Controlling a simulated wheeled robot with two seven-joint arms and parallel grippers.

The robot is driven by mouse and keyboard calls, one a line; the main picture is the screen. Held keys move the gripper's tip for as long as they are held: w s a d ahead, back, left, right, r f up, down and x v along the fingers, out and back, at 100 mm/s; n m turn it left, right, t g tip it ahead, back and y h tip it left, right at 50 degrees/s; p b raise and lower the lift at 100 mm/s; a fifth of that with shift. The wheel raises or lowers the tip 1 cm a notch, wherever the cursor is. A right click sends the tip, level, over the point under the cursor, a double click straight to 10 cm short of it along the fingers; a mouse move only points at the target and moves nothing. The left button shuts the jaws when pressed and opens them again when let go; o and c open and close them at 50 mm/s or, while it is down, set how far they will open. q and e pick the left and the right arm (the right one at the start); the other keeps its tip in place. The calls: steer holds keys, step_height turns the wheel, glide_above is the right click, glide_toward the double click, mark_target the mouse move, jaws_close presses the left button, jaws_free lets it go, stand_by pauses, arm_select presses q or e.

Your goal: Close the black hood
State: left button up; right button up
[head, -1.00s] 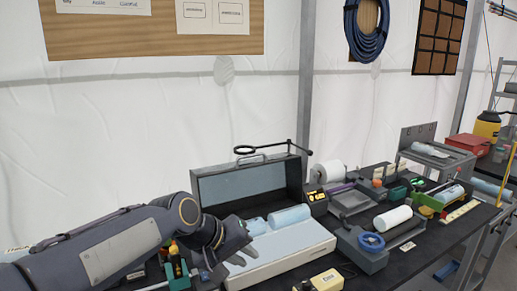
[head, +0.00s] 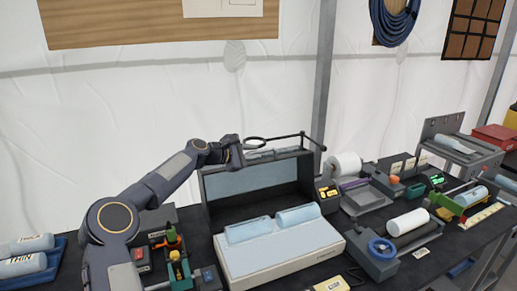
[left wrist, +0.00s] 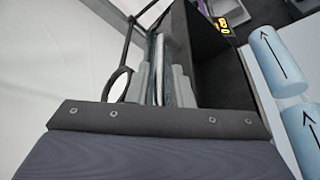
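The black hood (head: 262,177) stands raised at the back of a white-fronted unit (head: 285,261), its pale grey-blue inner face showing. A thin handle (head: 270,152) runs along its top edge. Two light blue rolls (head: 248,230) lie on the unit; they show with arrows in the left wrist view (left wrist: 272,60). My left gripper (head: 243,151) is at the left end of the hood's top edge. In the left wrist view its grey fingers (left wrist: 162,86) are apart, one on each side of the handle bar, with gaps visible. My right gripper is not in view.
A magnifier on a jointed arm (head: 290,138) reaches over the hood's top, close to my left gripper. A yellow-and-black device (head: 328,193) and a white roll (head: 347,165) stand to the right. Small tools (head: 174,255) crowd the left side of the black table.

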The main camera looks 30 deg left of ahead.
arm_select(q)
steer(key=shift+p+x, duration=0.3)
steer(key=shift+x, duration=1)
jaws_close()
